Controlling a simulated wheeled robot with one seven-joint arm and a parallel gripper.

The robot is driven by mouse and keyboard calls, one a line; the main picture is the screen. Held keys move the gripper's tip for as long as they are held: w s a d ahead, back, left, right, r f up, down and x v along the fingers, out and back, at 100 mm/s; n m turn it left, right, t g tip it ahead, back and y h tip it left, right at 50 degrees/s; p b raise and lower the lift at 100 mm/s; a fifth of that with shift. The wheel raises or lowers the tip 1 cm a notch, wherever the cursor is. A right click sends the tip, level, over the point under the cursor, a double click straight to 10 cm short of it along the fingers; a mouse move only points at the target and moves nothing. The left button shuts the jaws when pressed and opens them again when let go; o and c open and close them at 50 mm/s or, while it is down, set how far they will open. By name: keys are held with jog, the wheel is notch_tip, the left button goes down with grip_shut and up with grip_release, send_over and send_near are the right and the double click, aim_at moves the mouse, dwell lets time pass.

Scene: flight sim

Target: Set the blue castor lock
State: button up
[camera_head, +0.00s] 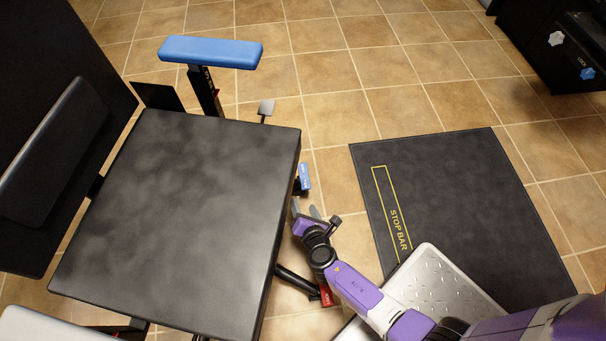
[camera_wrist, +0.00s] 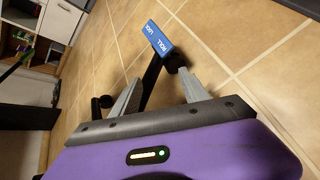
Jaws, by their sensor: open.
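The blue castor lock (camera_head: 304,178) is a small blue pedal with white lettering, beside the right edge of the black chair seat (camera_head: 180,200). In the wrist view the blue pedal (camera_wrist: 158,39) sits on a black arm, ahead of the fingertips. My gripper (camera_head: 306,211) is just on the near side of the pedal in the head view. Its two grey fingers (camera_wrist: 160,88) are apart with nothing gripped between them. The pedal's black arm runs down into the space between the fingers in the wrist view. The pedal's lower mount is hidden.
A red pedal (camera_head: 326,294) is below my gripper, near the seat's edge. A blue armrest (camera_head: 211,51) and a grey paddle (camera_head: 266,108) stand farther back. A dark mat (camera_head: 450,200) marked STOP BAR lies to the right. Tiled floor between is clear.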

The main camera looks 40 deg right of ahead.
aim_at(303, 169)
jog(key=w+d+n, duration=0.2)
jog(key=w+d+n+t+h+b, duration=0.1)
jog(key=w+d+n, duration=0.1)
jog(key=w+d+n+h, duration=0.1)
jog(key=w+d+n, duration=0.1)
jog(key=shift+w+d+f+b, duration=0.15)
jog(key=shift+d+f+b, duration=0.1)
jog(key=shift+d+b, duration=0.15)
jog(key=b+x, duration=0.3)
jog(key=x, duration=0.3)
jog(key=shift+a, duration=0.1)
jog(key=shift+w+d+f+b, duration=0.15)
jog(key=shift+w+d+b, duration=0.2)
jog(key=shift+w+b, duration=0.15)
jog(key=shift+c, duration=0.4)
grip_shut()
